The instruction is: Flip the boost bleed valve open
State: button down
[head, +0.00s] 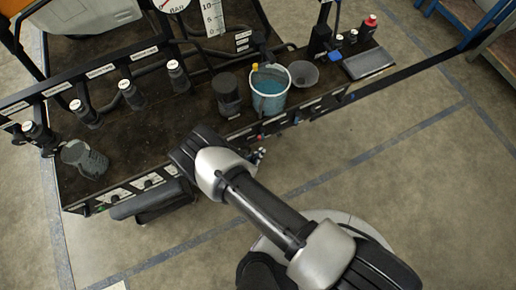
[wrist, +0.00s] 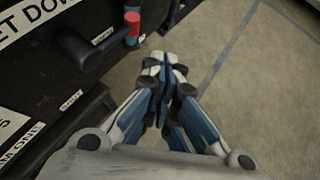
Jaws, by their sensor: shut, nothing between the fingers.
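In the wrist view, a small red fitting (wrist: 132,27) with blue parts above and below it sticks out from the dark front panel (wrist: 40,62). I cannot tell whether it is the boost bleed valve, as no label for it is readable. My gripper (wrist: 164,62) is shut and empty, its tips just below and to the right of the red fitting, apart from it in the picture. In the head view, my gripper (head: 258,156) shows small at the bench's front edge, mostly behind my arm. A small red part (head: 260,136) shows on the front edge above it.
A black handle (wrist: 85,46) protrudes from the panel left of the fitting. On the bench stand a bucket of blue liquid (head: 269,92), a dark canister (head: 227,93), a grey bowl (head: 303,74) and a grey jug (head: 84,159). Open floor (head: 400,180) lies to the right.

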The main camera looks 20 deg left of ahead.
aim_at(278, 129)
jog(key=b+x, duration=0.3)
jog(key=x, duration=0.7)
jog(key=shift+w+r, duration=0.35)
jog(key=shift+d, duration=0.35)
